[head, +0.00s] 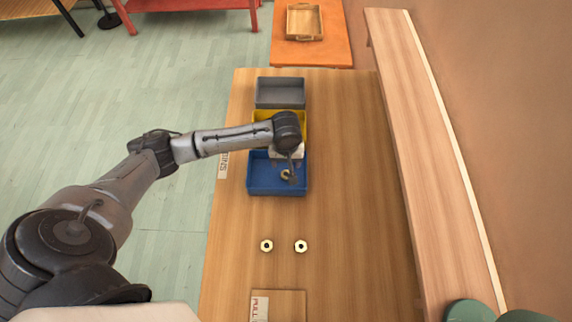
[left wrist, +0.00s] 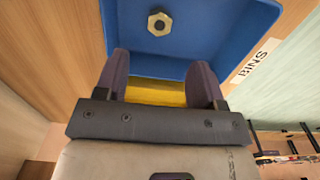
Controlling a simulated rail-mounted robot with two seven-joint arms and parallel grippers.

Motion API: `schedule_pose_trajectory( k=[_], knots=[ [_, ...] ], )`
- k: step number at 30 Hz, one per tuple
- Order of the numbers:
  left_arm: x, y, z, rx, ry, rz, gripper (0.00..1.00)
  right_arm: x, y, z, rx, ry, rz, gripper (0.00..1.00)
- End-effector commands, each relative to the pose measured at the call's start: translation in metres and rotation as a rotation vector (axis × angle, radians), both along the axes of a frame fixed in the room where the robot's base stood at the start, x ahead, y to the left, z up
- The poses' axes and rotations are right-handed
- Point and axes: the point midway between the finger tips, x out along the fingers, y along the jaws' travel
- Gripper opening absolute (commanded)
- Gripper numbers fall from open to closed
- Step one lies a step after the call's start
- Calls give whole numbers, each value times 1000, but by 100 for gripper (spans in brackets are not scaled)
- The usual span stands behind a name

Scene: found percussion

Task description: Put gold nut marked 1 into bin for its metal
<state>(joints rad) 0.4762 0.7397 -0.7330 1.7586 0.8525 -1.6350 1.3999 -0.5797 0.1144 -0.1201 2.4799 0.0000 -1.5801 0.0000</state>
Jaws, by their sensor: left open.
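A gold-coloured hexagonal nut (head: 286,175) lies inside the blue bin (head: 252,185); it also shows in the left wrist view (left wrist: 159,23) on the blue floor. Two more pale gold nuts, a left one (head: 267,245) and a right one (head: 301,245), lie on the table in front of the bins. I cannot read marks on any nut. My left gripper (head: 291,177) hangs over the blue bin, close to the nut there; its fingers are apart and empty in the left wrist view (left wrist: 159,65). The yellow bin (head: 264,116), partly hidden by my arm, and the grey bin (head: 280,105) stand behind. My right gripper is out of view.
The wooden table (head: 350,200) is clear right of the bins. A "BINS" label (head: 223,165) lies left of them. A wooden panel with a "PULL" label (head: 260,305) is at the front. A long bench (head: 425,150) runs along the right wall. A tray (head: 304,22) sits on an orange table behind.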

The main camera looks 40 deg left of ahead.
Motion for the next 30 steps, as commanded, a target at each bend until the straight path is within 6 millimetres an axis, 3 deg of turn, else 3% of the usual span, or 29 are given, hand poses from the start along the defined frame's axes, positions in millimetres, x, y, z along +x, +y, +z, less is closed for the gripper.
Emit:
schedule_pose_trajectory(
  k=[10, 14, 18, 22, 26, 30],
  knots=[
    [-2, -3, 12, -4, -1, -13, 63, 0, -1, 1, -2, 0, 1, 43],
    [-19, -26, -1, -34, -19, -120, 63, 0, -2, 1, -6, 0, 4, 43],
    [-58, -72, -18, -95, -88, -351, 63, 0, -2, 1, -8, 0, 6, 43],
    [-102, -105, -24, -131, -190, -557, 63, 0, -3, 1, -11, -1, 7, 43],
    [-143, -116, -21, -112, -280, -697, 63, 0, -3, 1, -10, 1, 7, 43],
    [-181, -108, -14, -42, -327, -791, 63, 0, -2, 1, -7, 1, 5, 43]
  ],
)
